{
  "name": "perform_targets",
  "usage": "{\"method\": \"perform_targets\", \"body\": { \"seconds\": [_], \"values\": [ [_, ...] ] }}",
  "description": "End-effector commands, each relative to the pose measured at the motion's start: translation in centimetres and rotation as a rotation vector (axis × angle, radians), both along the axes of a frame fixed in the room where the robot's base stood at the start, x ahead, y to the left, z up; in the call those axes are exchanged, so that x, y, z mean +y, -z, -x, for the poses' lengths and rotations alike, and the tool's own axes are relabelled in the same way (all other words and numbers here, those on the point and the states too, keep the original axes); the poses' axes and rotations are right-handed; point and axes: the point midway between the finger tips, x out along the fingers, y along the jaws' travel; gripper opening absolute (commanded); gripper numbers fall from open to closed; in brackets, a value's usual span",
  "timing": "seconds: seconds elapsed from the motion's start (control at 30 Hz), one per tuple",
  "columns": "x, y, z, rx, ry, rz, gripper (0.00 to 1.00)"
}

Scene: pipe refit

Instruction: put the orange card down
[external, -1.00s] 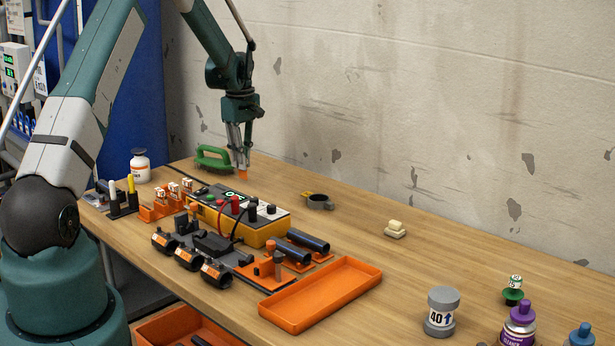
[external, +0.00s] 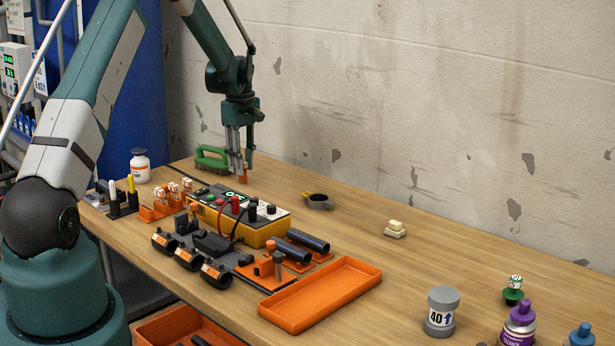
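The orange card (external: 244,174) is a small, narrow orange piece in the external view, upright between the fingertips of my gripper (external: 242,172). My gripper points straight down at the far end of the bench and appears shut on the card. The card's lower end is at or just above the wooden bench top (external: 350,215); I cannot tell whether it touches. The fingers hide part of the card.
A green-handled brush (external: 212,158) lies just left of my gripper. A yellow-orange tester box (external: 238,216) with knobs and leads stands in front. A dark ring clamp (external: 318,201) lies to the right. An empty orange tray (external: 320,296) is nearer.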

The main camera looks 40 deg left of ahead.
Motion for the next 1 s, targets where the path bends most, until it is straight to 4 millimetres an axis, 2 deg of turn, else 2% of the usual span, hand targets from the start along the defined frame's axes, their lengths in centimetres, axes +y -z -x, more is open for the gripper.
{"method": "perform_targets", "body": {
  "seconds": [0.2, 0.37, 1.0],
  "values": [
    [0.0, -0.4, 0.0, 0.0, 0.0, 0.0, 0.25],
    [0.0, -1.7, 0.0, 0.0, 0.0, 0.0, 0.25],
    [0.0, -10.9, 0.0, 0.0, 0.0, 0.0, 0.25]
  ]
}}
